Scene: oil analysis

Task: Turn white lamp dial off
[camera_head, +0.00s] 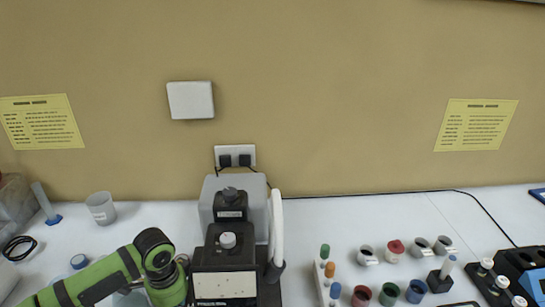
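A black instrument with a pale front panel (225,285) stands on the white bench at the lower middle. A round white dial (228,240) sits on its upper part, and nothing covers it. I cannot read its setting or tell if a lamp is lit. A dark knob (230,193) sits higher up, at the back. My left arm, green and black, comes in from the lower left and bends down just left of the instrument. Its gripper is not visible. My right gripper is not in view.
A white tube (277,228) stands right of the instrument. A grey cup (101,208) stands at left. The bench behind the containers is mostly clear, crossed by a cable.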

